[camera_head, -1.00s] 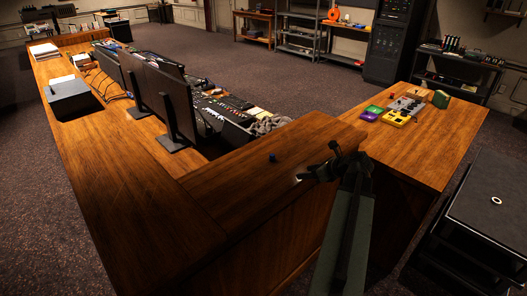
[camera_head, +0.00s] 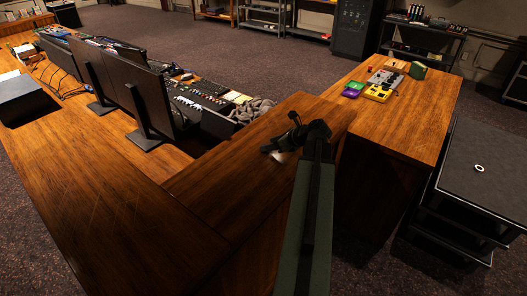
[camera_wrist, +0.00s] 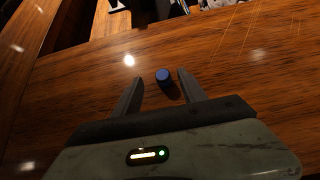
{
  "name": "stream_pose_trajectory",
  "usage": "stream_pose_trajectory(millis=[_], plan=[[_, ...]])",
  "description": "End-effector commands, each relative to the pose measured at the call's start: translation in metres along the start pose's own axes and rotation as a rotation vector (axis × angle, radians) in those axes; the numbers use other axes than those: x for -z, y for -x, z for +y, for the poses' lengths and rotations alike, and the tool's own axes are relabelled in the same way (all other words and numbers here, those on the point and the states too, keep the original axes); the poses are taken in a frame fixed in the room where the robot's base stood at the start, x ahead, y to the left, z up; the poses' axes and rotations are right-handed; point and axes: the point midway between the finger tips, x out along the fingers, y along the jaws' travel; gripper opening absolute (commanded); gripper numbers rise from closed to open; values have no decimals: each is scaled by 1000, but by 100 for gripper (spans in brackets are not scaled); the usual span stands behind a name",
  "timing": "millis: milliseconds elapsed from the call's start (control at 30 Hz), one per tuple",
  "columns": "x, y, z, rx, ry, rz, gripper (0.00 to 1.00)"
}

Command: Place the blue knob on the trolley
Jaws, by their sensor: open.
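The blue knob (camera_wrist: 163,75) stands on the wooden desk top (camera_wrist: 80,90) in the wrist view. It is at the opening between the two fingertips of my gripper (camera_wrist: 160,78), nearer the right finger. My gripper is open and holds nothing. In the head view my gripper (camera_head: 272,151) is low over the right wing of the desk, and I cannot make out the knob there, as the gripper hides that spot. The trolley (camera_head: 490,200) is black with shelves and stands on the floor at the right, with a white ring mark on its flat top.
A side wing of the desk (camera_head: 420,118) with a yellow box (camera_head: 377,93), a purple box (camera_head: 351,91) and other small devices lies between my arm and the trolley. Monitors (camera_head: 140,95) and a mixing console (camera_head: 205,95) stand to the left. Most of the trolley top is clear.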

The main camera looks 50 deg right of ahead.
Motion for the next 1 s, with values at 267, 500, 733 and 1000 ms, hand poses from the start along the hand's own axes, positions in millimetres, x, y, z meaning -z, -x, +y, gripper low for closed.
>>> stream_pose_trajectory(millis=[267,500,733,1000], plan=[[7,-34,-5,-1,1,0,49],[2,-51,-4,2,-1,1,49],[2,-50,-4,2,-1,1,13],[2,-50,-5,2,-1,0,0]])
